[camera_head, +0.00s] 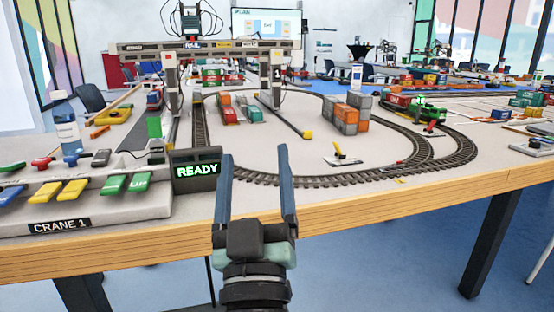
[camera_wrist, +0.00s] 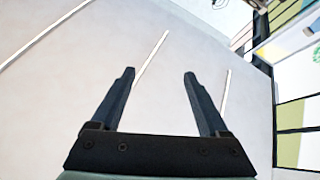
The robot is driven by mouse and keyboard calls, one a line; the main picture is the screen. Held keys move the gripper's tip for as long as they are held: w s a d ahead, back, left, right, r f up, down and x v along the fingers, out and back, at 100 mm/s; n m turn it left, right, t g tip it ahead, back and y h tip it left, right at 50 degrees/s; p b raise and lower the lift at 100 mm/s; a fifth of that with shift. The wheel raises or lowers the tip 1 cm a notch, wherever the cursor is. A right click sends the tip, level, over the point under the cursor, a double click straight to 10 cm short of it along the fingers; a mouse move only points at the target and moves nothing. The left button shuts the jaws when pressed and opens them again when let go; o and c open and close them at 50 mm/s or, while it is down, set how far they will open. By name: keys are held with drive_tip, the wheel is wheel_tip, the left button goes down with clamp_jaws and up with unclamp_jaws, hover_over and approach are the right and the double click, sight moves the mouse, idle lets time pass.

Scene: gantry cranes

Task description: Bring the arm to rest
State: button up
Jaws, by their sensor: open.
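My gripper (camera_head: 256,165) is open and empty, with its two dark fingers apart and pointing up in the head view. It shows at the front edge of the table (camera_head: 350,213), right of the lit READY sign (camera_head: 197,170). Nothing is between the fingers.
A crane control panel (camera_head: 130,205) with coloured levers stands at the table's left front. A gantry crane (camera_head: 210,45) spans the tracks behind. A train track loop (camera_head: 330,181) curves across the table, with stacked containers (camera_head: 348,113) inside it. A bottle (camera_head: 67,125) stands at left.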

drive_tip(key=s+d+r+m+t+p, duration=0.1)
drive_tip(key=s+r+p, duration=0.1)
drive_tip(key=s+r, duration=0.5)
drive_tip(key=s+d+r+m+t+h+p, duration=0.1)
drive_tip(key=s+r+p, duration=0.15)
drive_tip(key=r, duration=0.75)
drive_tip(key=s+d+r+m+t+p, duration=0.1)
drive_tip(key=s+r+m+p, duration=0.2)
drive_tip(key=r, duration=0.6)
wheel_tip(320, 180, up, 35)
drive_tip(key=n+p, duration=0.1)
drive_tip(key=p, duration=3.4)
drive_tip(key=shift+s+a, duration=0.15)
drive_tip(key=shift+s, duration=0.25)
